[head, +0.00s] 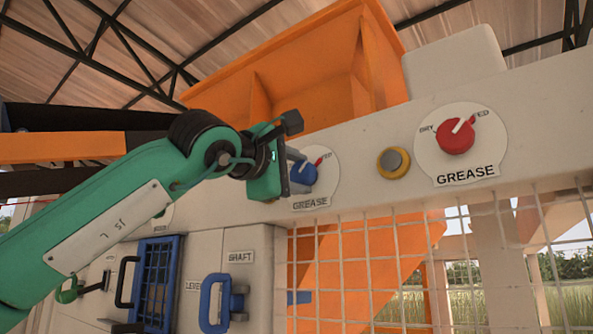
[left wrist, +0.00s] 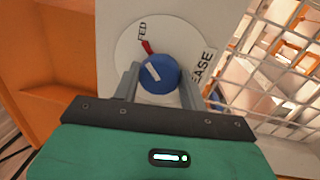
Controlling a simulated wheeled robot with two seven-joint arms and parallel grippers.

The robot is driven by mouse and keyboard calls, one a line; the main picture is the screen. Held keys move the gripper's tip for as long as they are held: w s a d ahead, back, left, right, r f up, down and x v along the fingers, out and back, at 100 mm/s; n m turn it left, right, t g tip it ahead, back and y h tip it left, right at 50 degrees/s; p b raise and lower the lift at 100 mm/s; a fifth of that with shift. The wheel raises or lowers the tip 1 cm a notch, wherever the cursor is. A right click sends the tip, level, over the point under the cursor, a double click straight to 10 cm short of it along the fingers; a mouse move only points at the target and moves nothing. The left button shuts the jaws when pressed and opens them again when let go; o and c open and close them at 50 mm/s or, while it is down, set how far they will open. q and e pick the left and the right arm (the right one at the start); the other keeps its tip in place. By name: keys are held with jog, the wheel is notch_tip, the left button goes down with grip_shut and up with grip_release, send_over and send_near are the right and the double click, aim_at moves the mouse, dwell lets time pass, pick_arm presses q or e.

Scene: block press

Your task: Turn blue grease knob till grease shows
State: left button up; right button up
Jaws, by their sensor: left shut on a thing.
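The blue grease knob (head: 309,174) sits on a round white dial labelled GREASE on the machine's pale beam. My left gripper (left wrist: 159,82) is shut on the blue knob (left wrist: 160,70), with one grey finger on each side of it. In the left wrist view the knob's white pointer is tilted toward the upper left, roughly toward the red mark (left wrist: 147,47) beside the word FED. In the head view my left gripper hides the left part of the dial. No grease can be made out. My right gripper is not in view.
A red grease knob (head: 455,136) and a yellow-ringed button (head: 392,161) are farther right on the beam. An orange hopper (head: 300,80) rises behind. Below are a wire mesh guard (head: 370,260), a blue SHAFT handle (head: 212,300) and a blue grille (head: 160,280).

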pick_arm(q)
jog(key=shift+a+r, duration=0.1)
jog(key=shift+r, duration=0.05)
jog(key=o, duration=0.9)
jog(key=shift+o, duration=0.3)
jog(key=shift+s+a+f+b, duration=0.1)
jog(key=shift+s+f+b, duration=0.15)
jog(key=shift+b, duration=0.05)
jog(key=b+v, duration=0.5)
jog(key=v, duration=0.8)
